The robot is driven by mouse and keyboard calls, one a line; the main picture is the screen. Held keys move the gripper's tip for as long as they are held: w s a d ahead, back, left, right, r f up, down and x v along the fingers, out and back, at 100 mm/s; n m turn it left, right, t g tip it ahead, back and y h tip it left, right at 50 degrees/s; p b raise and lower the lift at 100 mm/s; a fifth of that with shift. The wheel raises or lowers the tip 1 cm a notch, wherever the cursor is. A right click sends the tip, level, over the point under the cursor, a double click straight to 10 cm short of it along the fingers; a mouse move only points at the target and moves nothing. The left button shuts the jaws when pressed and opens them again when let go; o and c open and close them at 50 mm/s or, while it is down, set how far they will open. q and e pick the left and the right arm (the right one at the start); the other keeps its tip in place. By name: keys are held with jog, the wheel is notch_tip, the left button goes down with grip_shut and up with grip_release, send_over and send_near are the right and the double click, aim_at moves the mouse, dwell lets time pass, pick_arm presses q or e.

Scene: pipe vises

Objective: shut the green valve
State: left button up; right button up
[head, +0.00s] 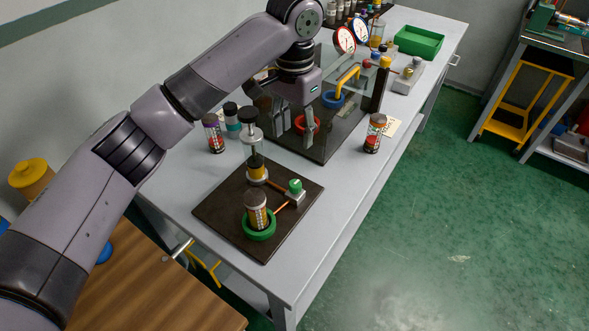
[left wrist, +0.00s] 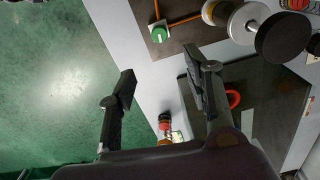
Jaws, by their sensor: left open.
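The green valve (head: 295,186) is a small round green knob on a pale block, on a dark board (head: 222,213) near the table's front end. Copper-coloured pipes run from its block to a glass-and-amber column (head: 257,168) and to a jar (head: 256,210) in a green ring (head: 260,229). The valve also shows at the top of the left wrist view (left wrist: 158,34). My left gripper (head: 293,118) is open and empty, behind the valve and apart from it. In the left wrist view its fingers (left wrist: 160,70) are spread, with the valve beyond them. Whether the valve is open I cannot tell.
A second dark board behind, with a transparent panel (head: 350,95), a red ring (head: 305,123) and a yellow pipe (head: 347,79), lies near my left gripper. Jars stand at left (head: 213,134) and right (head: 375,133). A green tray (head: 418,41) is far back.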

pick_arm(q)
notch_tip(320, 180, down, 3)
jog(key=p, duration=0.2)
send_over(295, 184)
notch_tip(295, 184, down, 8)
jog(key=shift+w+r, duration=0.1)
notch_tip(295, 184, down, 4)
jog(key=shift+f, duration=0.75)
pick_arm(e)
jog(key=shift+s+d+r, duration=0.1)
jog(key=shift+s+r, duration=0.15)
jog(key=shift+r, duration=0.4)
jog(key=shift+s+r, duration=0.2)
jog(key=shift+r, duration=0.4)
pick_arm(q)
jog(key=shift+c, duration=0.2)
